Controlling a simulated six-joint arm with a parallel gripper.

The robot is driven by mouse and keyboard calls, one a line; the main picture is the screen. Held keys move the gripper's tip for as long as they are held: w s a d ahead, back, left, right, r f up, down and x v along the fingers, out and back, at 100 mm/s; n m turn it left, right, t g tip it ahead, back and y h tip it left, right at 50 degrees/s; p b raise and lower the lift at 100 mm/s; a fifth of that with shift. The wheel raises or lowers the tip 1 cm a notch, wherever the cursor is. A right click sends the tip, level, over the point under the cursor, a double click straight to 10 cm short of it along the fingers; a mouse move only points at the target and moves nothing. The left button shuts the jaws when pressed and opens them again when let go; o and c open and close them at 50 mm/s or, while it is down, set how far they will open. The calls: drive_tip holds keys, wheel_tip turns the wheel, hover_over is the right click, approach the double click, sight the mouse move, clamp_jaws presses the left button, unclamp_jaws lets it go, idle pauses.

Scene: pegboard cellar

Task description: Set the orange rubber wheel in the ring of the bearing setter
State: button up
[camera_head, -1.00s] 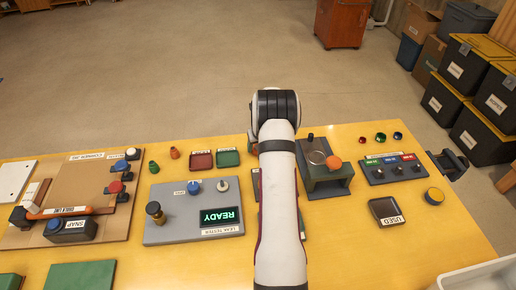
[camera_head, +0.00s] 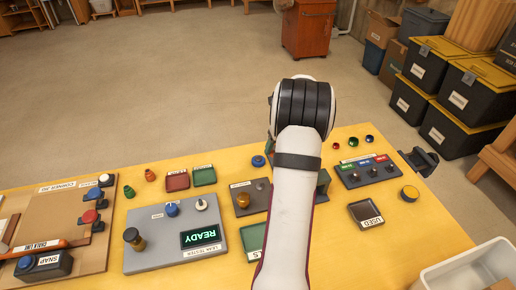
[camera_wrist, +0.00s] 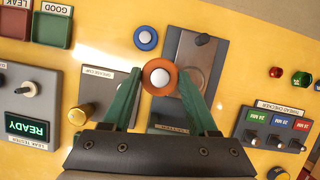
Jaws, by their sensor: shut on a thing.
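The orange wheel (camera_wrist: 151,68) with a pale centre sits between my gripper's two green fingers (camera_wrist: 159,90) in the wrist view. My gripper is shut on it. The grey bearing setter (camera_wrist: 197,48) lies behind and to the right of the wheel, with a dark round shape, likely its ring, partly covered by the wheel and the right finger. The wheel appears over the setter's left edge; its height above it cannot be told.
A blue wheel (camera_wrist: 146,38) lies left of the setter. A grey plate with a brass knob (camera_wrist: 80,115) and the leak tester (camera_head: 172,235) stand to the left. The thread checker (camera_head: 366,170) and a dark tray (camera_head: 366,214) are to the right. Bare yellow table shows between them.

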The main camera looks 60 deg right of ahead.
drive_tip(key=s+d, duration=0.1)
drive_tip(key=s+d+f, duration=0.1)
drive_tip(key=s+d, duration=0.1)
drive_tip(key=s+d+f, duration=0.1)
drive_tip(key=s, duration=0.1)
drive_tip(key=shift+d+f, duration=0.15)
drive_tip(key=shift+d, duration=0.05)
drive_tip(key=shift+f, duration=2.6)
drive_tip(key=shift+f, duration=0.4)
drive_tip(key=o, duration=1.5)
drive_tip(key=shift+o, duration=0.2)
drive_tip(key=shift+r, duration=3.15)
